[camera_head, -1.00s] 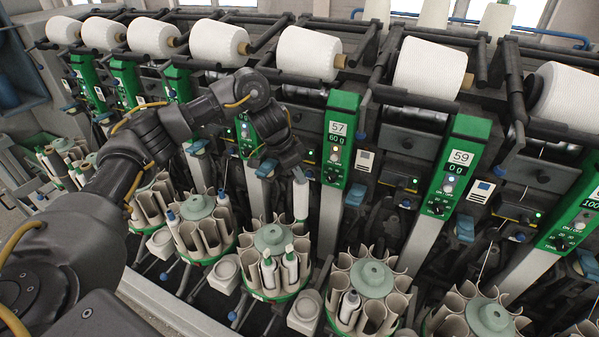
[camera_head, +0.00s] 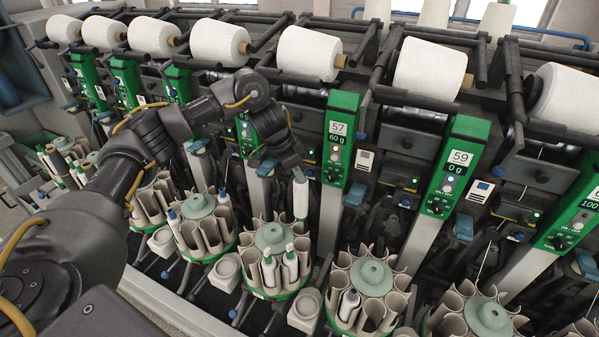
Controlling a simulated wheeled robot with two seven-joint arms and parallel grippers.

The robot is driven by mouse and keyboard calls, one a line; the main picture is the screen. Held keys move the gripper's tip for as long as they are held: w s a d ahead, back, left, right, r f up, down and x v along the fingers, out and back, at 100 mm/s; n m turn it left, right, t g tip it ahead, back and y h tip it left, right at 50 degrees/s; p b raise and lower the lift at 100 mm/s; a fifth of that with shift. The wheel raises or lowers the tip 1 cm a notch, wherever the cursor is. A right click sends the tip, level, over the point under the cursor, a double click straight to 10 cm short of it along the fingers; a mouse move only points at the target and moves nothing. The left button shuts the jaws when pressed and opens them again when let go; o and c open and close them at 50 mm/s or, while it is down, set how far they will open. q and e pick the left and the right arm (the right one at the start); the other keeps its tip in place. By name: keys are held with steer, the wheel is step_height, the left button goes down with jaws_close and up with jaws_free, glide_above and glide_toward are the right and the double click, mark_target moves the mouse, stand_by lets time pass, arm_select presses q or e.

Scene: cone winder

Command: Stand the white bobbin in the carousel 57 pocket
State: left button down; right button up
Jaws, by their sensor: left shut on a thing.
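My left gripper (camera_head: 297,172) is shut on the upper end of a white bobbin (camera_head: 301,199). The bobbin hangs close to upright, with its lower end at the back right rim of a carousel (camera_head: 273,238). I cannot tell whether that end is above, behind or inside a pocket. This carousel stands below and left of the green panel marked 57 (camera_head: 340,128). It has beige pockets around a grey-green hub, and two white bobbins with green tips stand at its front (camera_head: 290,267). My right gripper is not in view.
Another carousel (camera_head: 371,277) stands to the right, holding a white bobbin (camera_head: 349,304) at its front left. A carousel (camera_head: 199,206) to the left also holds bobbins. Panel 59 (camera_head: 459,157) and slanted posts rise behind, under a row of large white cones (camera_head: 309,53).

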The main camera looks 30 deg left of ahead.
arm_select(q)
steer(key=shift+f, duration=0.1)
steer(key=b, duration=0.1)
glide_above(298, 206)
steer(key=w, duration=0.2)
steer(key=shift+s+a+f, duration=0.1)
steer(key=shift+a+f, duration=0.15)
steer(key=shift+f, duration=0.8)
steer(key=shift+s+a+f, duration=0.1)
steer(key=shift+a+f, duration=0.1)
steer(key=shift+f, duration=0.85)
steer(key=shift+f+b, duration=0.95)
steer(key=shift+f, duration=1.4)
steer(key=shift+f+b, duration=0.8)
steer(key=shift+f, duration=1.5)
